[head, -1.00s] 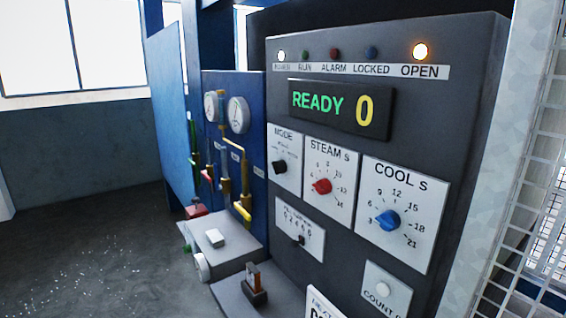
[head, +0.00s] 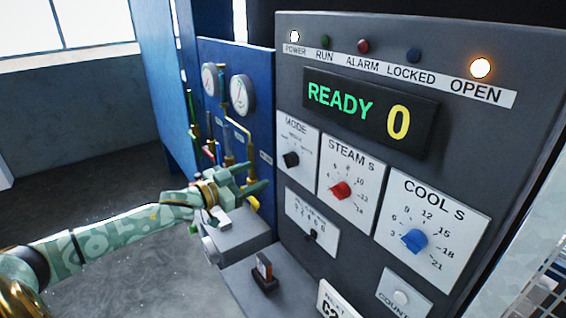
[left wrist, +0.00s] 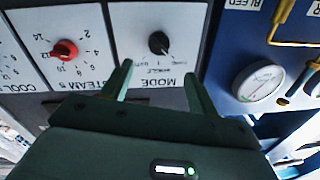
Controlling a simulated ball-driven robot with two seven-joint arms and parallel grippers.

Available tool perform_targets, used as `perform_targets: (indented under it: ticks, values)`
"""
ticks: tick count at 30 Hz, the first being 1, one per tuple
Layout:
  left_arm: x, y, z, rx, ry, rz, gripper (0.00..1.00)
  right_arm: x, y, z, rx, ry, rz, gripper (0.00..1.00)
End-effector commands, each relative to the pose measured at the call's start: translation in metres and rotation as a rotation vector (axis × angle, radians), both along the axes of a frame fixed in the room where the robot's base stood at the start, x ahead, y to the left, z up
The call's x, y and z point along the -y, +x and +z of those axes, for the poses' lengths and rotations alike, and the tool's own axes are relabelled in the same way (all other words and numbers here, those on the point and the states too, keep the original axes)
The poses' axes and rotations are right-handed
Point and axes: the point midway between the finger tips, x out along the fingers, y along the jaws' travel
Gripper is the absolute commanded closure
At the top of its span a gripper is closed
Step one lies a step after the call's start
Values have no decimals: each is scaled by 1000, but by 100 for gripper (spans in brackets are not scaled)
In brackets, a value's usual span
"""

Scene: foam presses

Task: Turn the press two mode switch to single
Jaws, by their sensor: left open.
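The mode switch (head: 291,159) is a small black knob on a white plate marked MODE (head: 297,135), at the upper left of the dark press panel. In the left wrist view the black knob (left wrist: 159,43) shows upside down, beyond my fingertips and between their lines. My left gripper (head: 258,178) is open and empty, to the left of and a little below the switch in the head view. It also shows in the left wrist view (left wrist: 158,82), with its fingers apart and not touching the knob. My right gripper is in neither view.
The red STEAM knob (head: 341,190) and blue COOL knob (head: 413,240) sit right of the switch. The display (head: 368,110) reads READY 0. Gauges (head: 243,95) and yellow pipes stand left of the panel. A grey ledge (head: 240,238) juts out below my left gripper.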

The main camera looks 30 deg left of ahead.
Motion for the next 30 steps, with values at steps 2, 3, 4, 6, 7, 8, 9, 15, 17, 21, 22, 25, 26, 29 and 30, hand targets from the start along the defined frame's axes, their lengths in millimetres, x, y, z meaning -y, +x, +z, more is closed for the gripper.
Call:
perform_targets:
  ticks: [2,3,4,6,7,8,9,15,17,21,22,25,26,29,30]
  values:
    - [4,14,3,5,-3,2,41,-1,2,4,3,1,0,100]
    - [6,21,3,4,-2,2,41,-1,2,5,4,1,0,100]
    - [8,26,4,4,-1,1,41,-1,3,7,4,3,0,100]
    - [12,38,3,3,-2,2,41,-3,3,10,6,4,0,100]
    - [14,44,3,3,-1,2,41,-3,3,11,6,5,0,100]
    - [16,49,4,3,-2,1,41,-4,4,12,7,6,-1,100]
    - [19,57,4,3,-1,1,41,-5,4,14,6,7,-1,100]
    - [28,88,2,1,0,2,41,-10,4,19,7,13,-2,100]
    - [31,94,1,1,-1,2,41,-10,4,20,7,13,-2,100]
    - [33,102,0,0,1,1,41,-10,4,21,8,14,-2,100]
    - [34,103,0,0,1,1,41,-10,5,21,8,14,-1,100]
    - [34,103,0,0,1,1,41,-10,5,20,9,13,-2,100]
    - [34,103,-1,0,1,1,41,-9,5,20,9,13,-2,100]
    - [34,103,-1,0,1,1,41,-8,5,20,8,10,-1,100]
    - [34,103,-1,0,1,1,46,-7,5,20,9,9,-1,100]
